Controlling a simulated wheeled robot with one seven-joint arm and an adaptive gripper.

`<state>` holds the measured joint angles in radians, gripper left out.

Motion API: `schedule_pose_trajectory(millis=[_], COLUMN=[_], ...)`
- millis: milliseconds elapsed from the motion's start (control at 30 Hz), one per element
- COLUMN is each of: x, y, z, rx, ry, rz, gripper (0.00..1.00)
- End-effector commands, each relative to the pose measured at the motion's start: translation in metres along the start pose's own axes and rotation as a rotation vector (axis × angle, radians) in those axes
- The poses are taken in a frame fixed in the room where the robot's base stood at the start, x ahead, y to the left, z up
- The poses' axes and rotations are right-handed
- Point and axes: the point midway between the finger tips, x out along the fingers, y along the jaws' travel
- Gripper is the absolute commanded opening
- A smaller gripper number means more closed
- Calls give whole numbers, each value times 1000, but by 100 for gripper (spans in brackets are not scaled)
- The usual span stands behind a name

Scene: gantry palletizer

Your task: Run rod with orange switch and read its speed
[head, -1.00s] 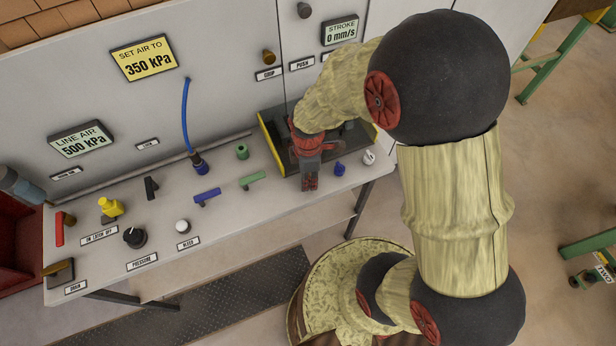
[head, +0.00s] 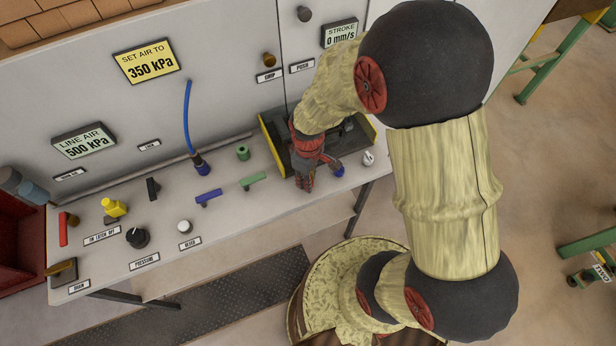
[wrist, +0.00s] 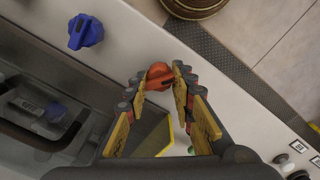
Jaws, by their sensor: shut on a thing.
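In the wrist view the orange switch (wrist: 158,75) is a small round knob with a dark slot, held between the two fingertips of my gripper (wrist: 160,78). In the head view my gripper (head: 306,184) is low at the front right of the bench, and its fingers hide the orange switch. The speed display (head: 340,33), headed STROKE, reads 0 mm/s. The rod cannot be made out; my wrist covers much of the yellow-edged dark tray (head: 268,128) behind the switch.
A blue knob (wrist: 85,32) stands close beside my gripper, with a white knob (head: 368,158) further right. Green (head: 252,181) and blue (head: 208,197) valve handles lie left. The LINE AIR display (head: 84,141) reads 500 kPa; a yellow sign (head: 146,61) says SET AIR TO 350 kPa.

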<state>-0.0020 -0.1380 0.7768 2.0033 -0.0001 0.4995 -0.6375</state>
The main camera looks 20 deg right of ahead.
Motion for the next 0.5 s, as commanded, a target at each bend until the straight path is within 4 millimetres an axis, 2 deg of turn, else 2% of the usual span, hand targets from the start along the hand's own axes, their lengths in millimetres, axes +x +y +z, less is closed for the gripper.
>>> schedule_pose_trajectory(millis=[200, 500], x=[-1, -1], y=[0, 1], z=[0, 0], rx=[175, 334], ry=[0, 1], rz=[0, 0], gripper=[0, 0])
